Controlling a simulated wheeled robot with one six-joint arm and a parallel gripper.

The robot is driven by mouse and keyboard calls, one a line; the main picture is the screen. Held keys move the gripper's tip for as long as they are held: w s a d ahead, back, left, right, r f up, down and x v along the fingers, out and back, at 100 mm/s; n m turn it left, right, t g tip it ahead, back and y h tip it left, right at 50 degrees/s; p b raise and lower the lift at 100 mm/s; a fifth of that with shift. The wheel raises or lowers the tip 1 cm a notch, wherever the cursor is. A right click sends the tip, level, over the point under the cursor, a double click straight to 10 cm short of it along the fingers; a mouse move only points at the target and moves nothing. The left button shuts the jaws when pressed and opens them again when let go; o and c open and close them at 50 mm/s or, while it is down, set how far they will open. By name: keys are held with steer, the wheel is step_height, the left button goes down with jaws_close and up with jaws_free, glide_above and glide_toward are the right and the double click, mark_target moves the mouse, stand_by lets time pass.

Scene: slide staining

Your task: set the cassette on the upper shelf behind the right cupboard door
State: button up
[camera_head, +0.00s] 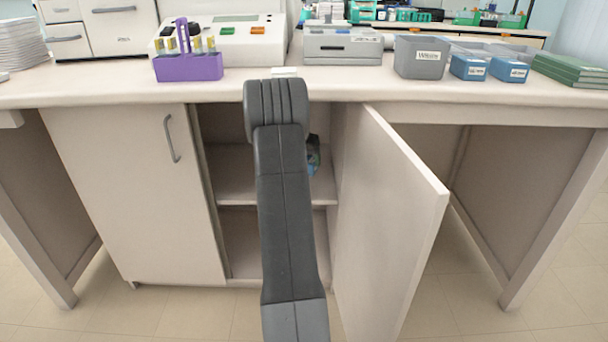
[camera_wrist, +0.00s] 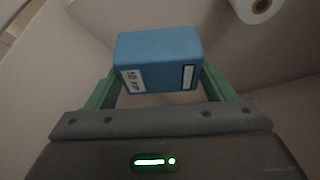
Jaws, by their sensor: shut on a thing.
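The cassette is a blue block with white labels; in the wrist view the cassette (camera_wrist: 158,52) sits between the two green fingers of my gripper (camera_wrist: 160,78), which is shut on it. The right cupboard door (camera_head: 388,215) stands wide open. The upper shelf (camera_head: 232,180) shows to the left of my arm. In the head view my arm reaches into the cupboard opening and hides most of its inside. A small dark and blue patch shows at its right edge above the shelf, probably gripper and cassette. Whether the cassette touches the shelf cannot be told.
The left cupboard door (camera_head: 135,190) is shut. A white roll (camera_wrist: 257,8) shows at the top right of the wrist view. The benchtop above holds a purple rack (camera_head: 188,68), a grey bin (camera_head: 421,58) and blue boxes. The lower compartment (camera_head: 242,245) looks empty where visible.

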steer(key=shift+w+f+b, duration=0.4)
steer(key=shift+w+f, duration=0.2)
steer(key=shift+w, duration=0.25)
step_height(320, 180, down, 6)
steer(key=b, duration=0.3)
steer(key=shift+w, duration=0.15)
steer(key=shift+r, duration=0.15)
steer(key=o, duration=1.2)
steer(key=shift+f, duration=0.2)
steer(key=shift+p+v, duration=1.35)
steer(key=shift+v, duration=2.6)
